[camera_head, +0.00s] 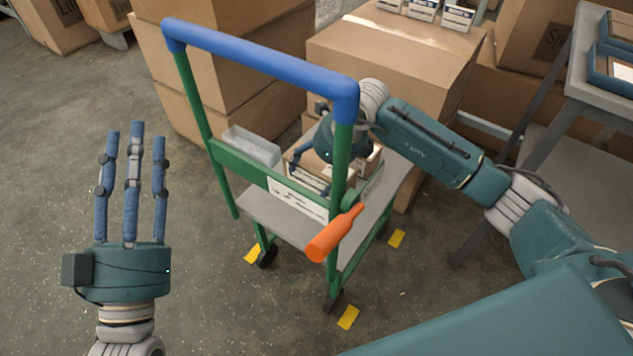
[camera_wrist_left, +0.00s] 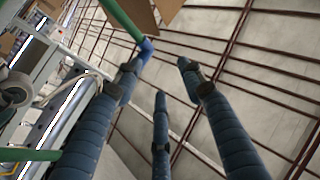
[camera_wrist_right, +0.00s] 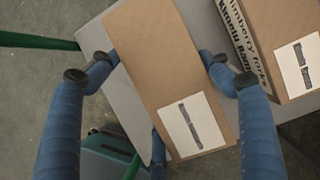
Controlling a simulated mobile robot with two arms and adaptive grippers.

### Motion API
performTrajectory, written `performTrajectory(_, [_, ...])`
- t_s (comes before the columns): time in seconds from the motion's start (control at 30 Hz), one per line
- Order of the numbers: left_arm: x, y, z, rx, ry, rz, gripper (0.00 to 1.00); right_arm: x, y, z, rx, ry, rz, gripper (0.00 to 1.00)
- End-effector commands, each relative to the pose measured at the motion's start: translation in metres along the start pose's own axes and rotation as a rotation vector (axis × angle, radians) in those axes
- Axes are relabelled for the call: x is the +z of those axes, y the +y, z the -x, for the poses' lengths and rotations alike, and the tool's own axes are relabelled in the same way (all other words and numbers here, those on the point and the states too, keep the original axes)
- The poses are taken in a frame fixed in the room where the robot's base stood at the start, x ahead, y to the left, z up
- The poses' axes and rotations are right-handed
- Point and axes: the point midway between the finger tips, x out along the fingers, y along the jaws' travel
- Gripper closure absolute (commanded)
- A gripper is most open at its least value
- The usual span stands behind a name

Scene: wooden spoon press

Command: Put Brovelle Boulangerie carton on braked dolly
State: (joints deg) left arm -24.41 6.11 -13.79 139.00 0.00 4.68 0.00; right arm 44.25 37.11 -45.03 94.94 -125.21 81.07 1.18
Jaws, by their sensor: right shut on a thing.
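The braked dolly (camera_head: 255,212) is a green-framed cart with a grey deck, a blue push handle and an orange lever (camera_head: 335,235). My right gripper (camera_head: 312,158) is over the deck, shut on a brown carton (camera_wrist_right: 160,60) with a white label. Its fingers press on both sides of this carton in the right wrist view. The brand name is too small to read, and I cannot tell whether the carton touches the deck. A second printed carton (camera_wrist_right: 265,40) stands close beside it. My left gripper (camera_head: 135,140) is open and empty, fingers pointing up, left of the dolly.
A clear bin (camera_head: 250,146) sits at the dolly's left end. Large brown boxes (camera_head: 395,55) stand behind it, and a grey rack (camera_head: 570,110) is at the right. Yellow floor marks (camera_head: 348,317) lie around the wheels. The floor at the left is clear.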

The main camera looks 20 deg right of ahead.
Motion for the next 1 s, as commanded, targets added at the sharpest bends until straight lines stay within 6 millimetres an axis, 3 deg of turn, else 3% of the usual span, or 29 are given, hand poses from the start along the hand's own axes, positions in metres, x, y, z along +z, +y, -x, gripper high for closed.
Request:
performTrajectory(0.33, [-0.052,0.005,0.007,0.01,0.238,0.011,0.6,-0.013,0.0,-0.032,0.0,-0.001,-0.001,0.58])
performTrajectory(0.77, [-0.06,0.006,0.009,0.011,0.27,0.012,0.6,-0.014,0.0,-0.034,-0.001,-0.001,0.0,0.58])
performTrajectory(0.8, [-0.06,0.006,0.009,0.011,0.271,0.012,0.6,-0.014,0.0,-0.034,0.0,0.001,-0.001,0.14])
performTrajectory(0.87, [-0.06,0.006,0.009,0.011,0.27,0.011,0.6,-0.014,0.0,-0.034,0.0,0.001,-0.001,0.03])
performTrajectory(1.0, [-0.06,0.006,0.009,0.011,0.27,0.011,0.6,-0.014,0.0,-0.034,0.0,0.001,-0.001,0.03])
